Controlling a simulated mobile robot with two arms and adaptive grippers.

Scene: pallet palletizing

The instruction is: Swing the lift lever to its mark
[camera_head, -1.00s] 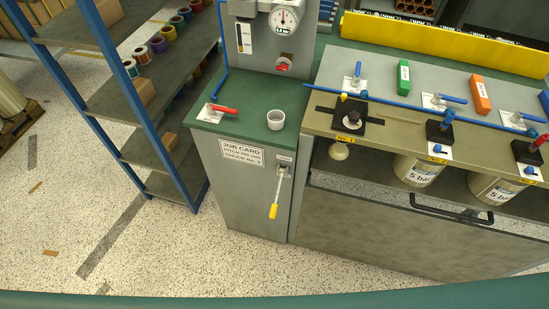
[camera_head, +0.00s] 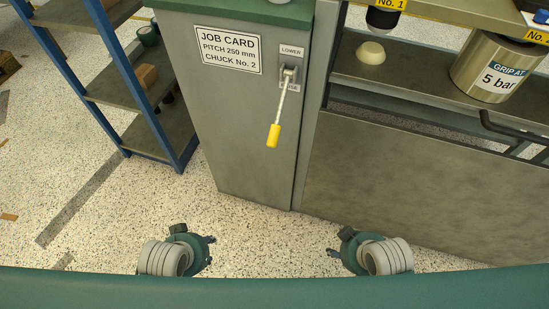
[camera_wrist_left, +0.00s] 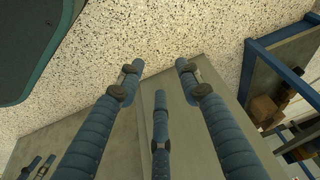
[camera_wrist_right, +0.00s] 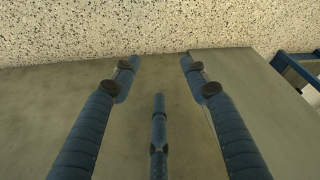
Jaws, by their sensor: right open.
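The lift lever (camera_head: 280,105) is a thin pale rod with a yellow grip, on the front of a grey cabinet (camera_head: 240,150). It hangs down, tilted slightly left, from a pivot under a "LOWER" label (camera_head: 291,51). A second label below the pivot is partly hidden by the rod. My left gripper (camera_head: 211,252) is low in the head view, left of the lever and apart from it. Its fingers are spread and empty in the left wrist view (camera_wrist_left: 158,75). My right gripper (camera_head: 331,252) is low and right of the lever, also spread and empty in the right wrist view (camera_wrist_right: 160,75).
A job card (camera_head: 228,50) reads pitch 250 mm, chuck No. 2. A blue-framed shelf (camera_head: 155,125) stands left of the cabinet. A bench with a grey front panel (camera_head: 400,185) and dark handle stands right. Speckled floor is open in front of the cabinet.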

